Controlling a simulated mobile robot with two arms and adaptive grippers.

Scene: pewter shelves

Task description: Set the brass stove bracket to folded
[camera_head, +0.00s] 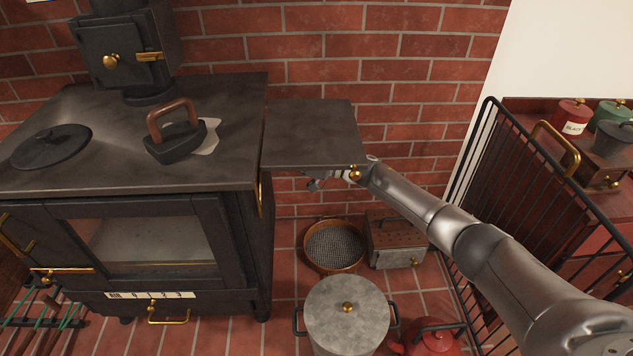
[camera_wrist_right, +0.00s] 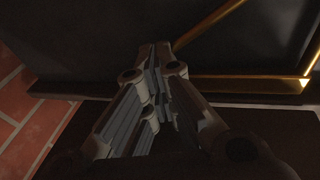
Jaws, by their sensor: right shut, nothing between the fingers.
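The black stove (camera_head: 150,260) stands at the left, with a dark side shelf (camera_head: 312,132) level beside its top. Brass bars of the bracket (camera_wrist_right: 255,82) show in the right wrist view, one slanting and one nearly straight across, meeting at a corner at the right. A thin brass strip (camera_head: 261,194) shows on the stove's right side in the head view; I cannot tell if it is part of the bracket. My right gripper (camera_head: 316,182) is under the shelf's front edge, partly hidden. In the wrist view its fingers (camera_wrist_right: 160,58) are shut and empty, close to the bars. My left gripper is out of view.
A flat iron (camera_head: 172,143) and a round lid (camera_head: 50,147) are on the stove top. A black rail guard (camera_head: 540,200) stands at the right.

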